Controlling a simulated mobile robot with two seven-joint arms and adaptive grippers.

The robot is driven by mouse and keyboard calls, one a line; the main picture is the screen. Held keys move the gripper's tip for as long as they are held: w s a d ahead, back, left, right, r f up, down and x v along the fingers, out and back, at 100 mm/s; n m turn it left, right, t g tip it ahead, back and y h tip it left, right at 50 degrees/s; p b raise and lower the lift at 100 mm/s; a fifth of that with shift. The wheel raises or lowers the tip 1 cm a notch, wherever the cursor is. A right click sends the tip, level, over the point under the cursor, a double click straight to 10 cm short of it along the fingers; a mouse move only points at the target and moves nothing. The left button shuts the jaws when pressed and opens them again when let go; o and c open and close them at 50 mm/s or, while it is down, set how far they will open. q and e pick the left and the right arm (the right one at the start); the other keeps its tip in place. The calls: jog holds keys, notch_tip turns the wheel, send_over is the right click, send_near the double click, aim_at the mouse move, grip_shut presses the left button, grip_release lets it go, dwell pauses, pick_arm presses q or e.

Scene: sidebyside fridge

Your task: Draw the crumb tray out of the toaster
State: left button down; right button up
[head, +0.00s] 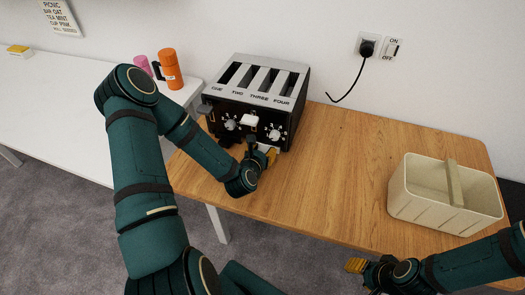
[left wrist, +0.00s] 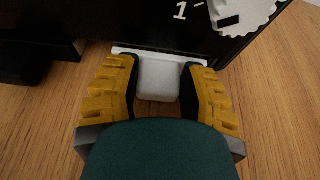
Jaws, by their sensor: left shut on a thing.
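The toaster (head: 258,90) is black with a brushed metal top and several slots marked ONE to FOUR, standing at the back left of the wooden table. The crumb tray (left wrist: 158,77) shows in the left wrist view as a pale grey tab on a thin strip along the toaster's lower front edge; the rest of it is hidden. My left gripper (head: 264,157) is low at the toaster's front. In the left wrist view its yellow-padded fingers (left wrist: 158,92) are shut on the tab from both sides. My right gripper (head: 366,268) is at the table's front edge, its finger gap unclear.
A cream caddy (head: 424,212) with a handle stands at the table's right. An orange flask (head: 170,70) and a pink cup (head: 142,65) stand on the white counter (head: 90,62) at left. A plug with a black cord (head: 347,88) is on the wall. The middle of the table is clear.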

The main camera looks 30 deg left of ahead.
aim_at(238, 209)
pick_arm(q)
jog(key=shift+s, duration=0.1)
